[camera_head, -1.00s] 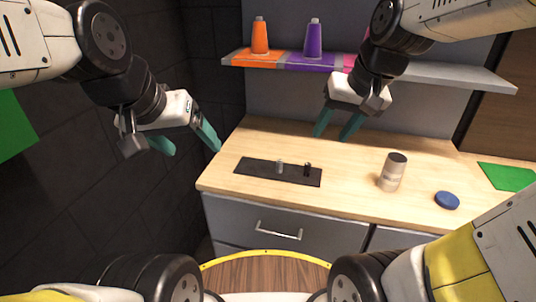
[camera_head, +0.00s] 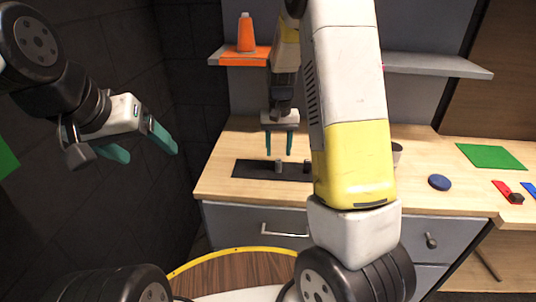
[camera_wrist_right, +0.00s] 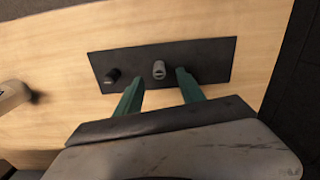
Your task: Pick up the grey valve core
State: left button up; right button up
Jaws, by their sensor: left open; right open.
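The grey valve core (camera_head: 278,165) stands upright on a black mat (camera_head: 247,168) on the wooden counter. In the right wrist view the grey valve core (camera_wrist_right: 158,70) is just beyond the fingertips, between their lines. A dark valve core (camera_wrist_right: 112,75) stands on the same mat (camera_wrist_right: 205,60); in the head view it (camera_head: 307,167) is partly behind my right arm. My right gripper (camera_head: 278,143) is open, pointing down above the grey valve core; its teal fingers also show in the right wrist view (camera_wrist_right: 160,87). My left gripper (camera_head: 143,148) is open and empty, left of the counter.
A blue disc (camera_head: 440,182) and a green sheet (camera_head: 492,157) lie on the counter to the right. Red (camera_head: 503,190) and blue flat pieces lie at the far right. My right arm hides most of the can.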

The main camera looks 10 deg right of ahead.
aim_at(279, 160)
notch_tip(279, 160, down, 6)
jog(key=shift+d+r, duration=0.1)
jog(key=shift+r, duration=0.15)
jog(key=shift+c, duration=0.3)
grip_shut()
